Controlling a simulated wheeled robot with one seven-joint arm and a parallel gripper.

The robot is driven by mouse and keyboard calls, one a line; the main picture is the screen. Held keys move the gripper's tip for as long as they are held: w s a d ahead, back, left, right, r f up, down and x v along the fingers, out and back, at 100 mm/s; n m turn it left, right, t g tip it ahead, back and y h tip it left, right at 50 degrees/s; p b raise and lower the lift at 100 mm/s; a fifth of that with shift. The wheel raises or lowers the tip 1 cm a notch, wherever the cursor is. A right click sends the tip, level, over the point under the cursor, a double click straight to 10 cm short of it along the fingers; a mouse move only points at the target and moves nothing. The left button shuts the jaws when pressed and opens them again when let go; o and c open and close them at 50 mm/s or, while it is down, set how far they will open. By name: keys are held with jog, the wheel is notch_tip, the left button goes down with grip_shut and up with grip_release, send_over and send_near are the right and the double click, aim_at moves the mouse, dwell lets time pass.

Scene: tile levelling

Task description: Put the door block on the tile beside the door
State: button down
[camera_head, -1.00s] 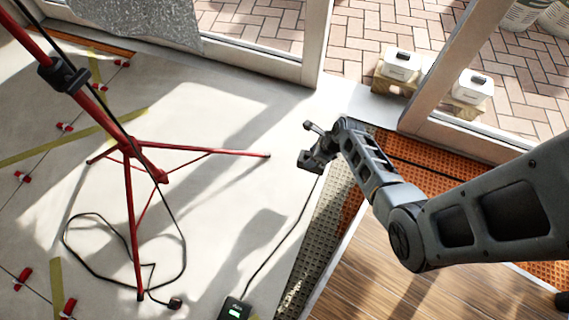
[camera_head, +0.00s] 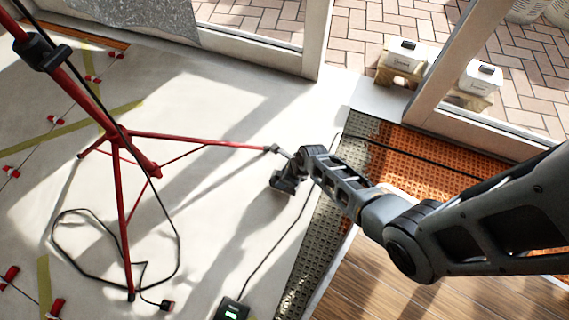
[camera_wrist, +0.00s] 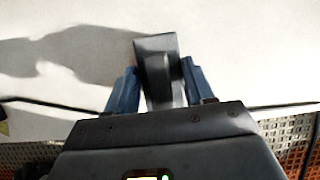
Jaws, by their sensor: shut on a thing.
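In the wrist view, my gripper (camera_wrist: 155,85) has its two blue fingers closed on a dark grey block (camera_wrist: 155,45), the door block. The block sticks out past the fingertips over pale tile (camera_wrist: 225,30), with a shadow to its left. In the head view, my gripper (camera_head: 283,184) is over the large pale tile floor (camera_head: 225,110), left of the dark grid strip. The block is hard to tell from the gripper there. I cannot tell whether it touches the tile. The pale door frame (camera_head: 316,40) stands beyond, with the opening to its right.
A red tripod (camera_head: 145,165) stands left; one leg reaches close to my wrist. A black cable (camera_head: 265,262) runs to a small box (camera_head: 232,311). Orange matting (camera_head: 430,160) and wood boards (camera_head: 365,275) lie right. White containers (camera_head: 405,54) stand outside.

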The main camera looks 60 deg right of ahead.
jog(key=shift+f+b, duration=0.4)
jog(key=shift+f, duration=0.65)
jog(key=shift+f, duration=0.1)
jog(key=shift+c, duration=2.1)
grip_release()
jog(key=p+v, duration=0.7)
jog(key=v, duration=0.5)
